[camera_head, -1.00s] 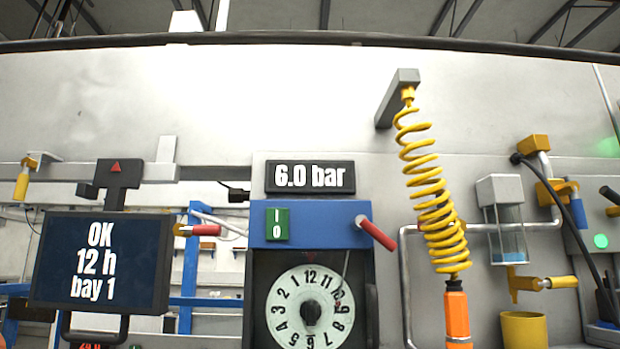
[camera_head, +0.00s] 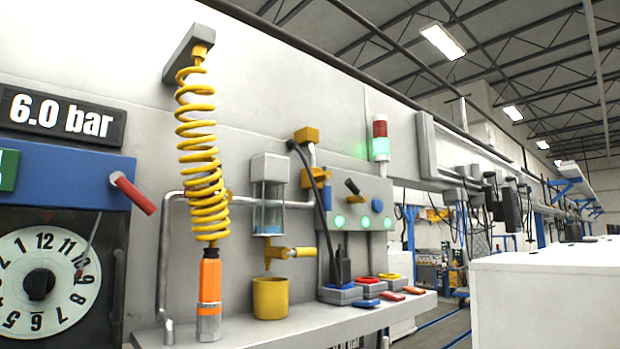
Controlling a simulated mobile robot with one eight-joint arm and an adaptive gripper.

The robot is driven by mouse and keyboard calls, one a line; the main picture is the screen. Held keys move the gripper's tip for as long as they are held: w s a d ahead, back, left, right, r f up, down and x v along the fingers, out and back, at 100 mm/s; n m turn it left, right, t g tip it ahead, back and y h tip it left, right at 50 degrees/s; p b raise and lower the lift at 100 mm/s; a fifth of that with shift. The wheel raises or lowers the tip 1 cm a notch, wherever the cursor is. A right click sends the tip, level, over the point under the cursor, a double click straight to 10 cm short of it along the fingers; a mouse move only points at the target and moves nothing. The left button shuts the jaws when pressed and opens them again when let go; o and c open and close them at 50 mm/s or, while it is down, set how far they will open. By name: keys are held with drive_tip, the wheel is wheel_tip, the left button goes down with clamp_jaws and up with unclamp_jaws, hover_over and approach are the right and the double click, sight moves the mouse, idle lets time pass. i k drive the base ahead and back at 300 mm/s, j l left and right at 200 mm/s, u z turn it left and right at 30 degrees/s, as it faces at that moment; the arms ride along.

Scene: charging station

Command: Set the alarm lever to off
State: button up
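No lever carries a readable alarm label. A grey control box (camera_head: 372,222) on the wall, right of centre, has a short dark lever (camera_head: 352,187) on its upper front, tilted up to the left. Green lit spots show on this box, and a red and pale green signal light (camera_head: 380,142) stands above it, its lower part glowing green. A red-handled lever (camera_head: 132,193) sticks out down to the right from the blue-topped dial cabinet (camera_head: 70,178) at the left. My gripper is out of view.
A yellow coiled hose (camera_head: 204,150) hangs at left centre. A shelf (camera_head: 290,325) holds a yellow cup (camera_head: 270,297) and several small coloured blocks. A black cable runs near the control box. A white block (camera_head: 545,300) stands at the right.

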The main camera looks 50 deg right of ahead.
sight(352, 187)
drive_tip(key=z, duration=1.7)
